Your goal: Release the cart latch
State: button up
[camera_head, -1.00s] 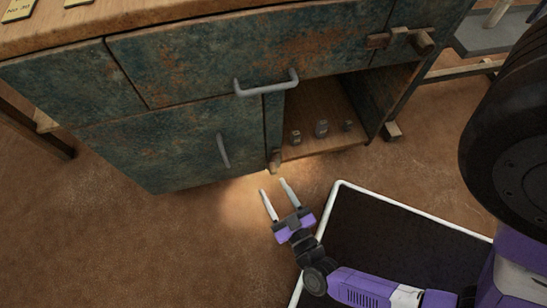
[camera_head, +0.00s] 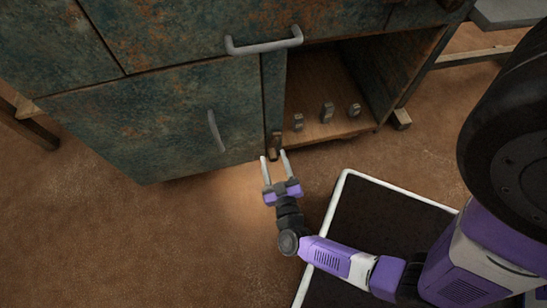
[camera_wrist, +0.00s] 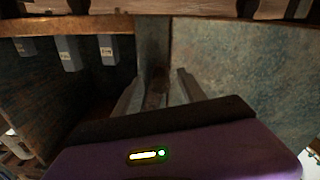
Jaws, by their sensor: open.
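A small brown block (camera_head: 274,152), which looks like the latch, sits low on the post between the cabinet's closed door and its open compartment. My gripper (camera_head: 273,156) is open, with its two pale fingers pointing at the block, one on either side of it in the head view. In the wrist view my gripper (camera_wrist: 161,78) has its fingers apart, with a dark brownish piece (camera_wrist: 157,92) between them. I cannot tell whether the fingers touch it. Nothing is held.
The weathered green cabinet has a closed door (camera_head: 170,130) with a grey handle (camera_head: 216,131) and a drawer handle (camera_head: 264,41) above. The open compartment (camera_head: 325,90) holds three small grey weights (camera_head: 327,112). A white-rimmed dark tray (camera_head: 345,185) lies at lower right. Floor is clear at left.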

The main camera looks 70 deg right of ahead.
jog(key=shift+w+d, duration=0.35)
jog(key=shift+d, duration=0.05)
grip_shut()
dwell(1.3)
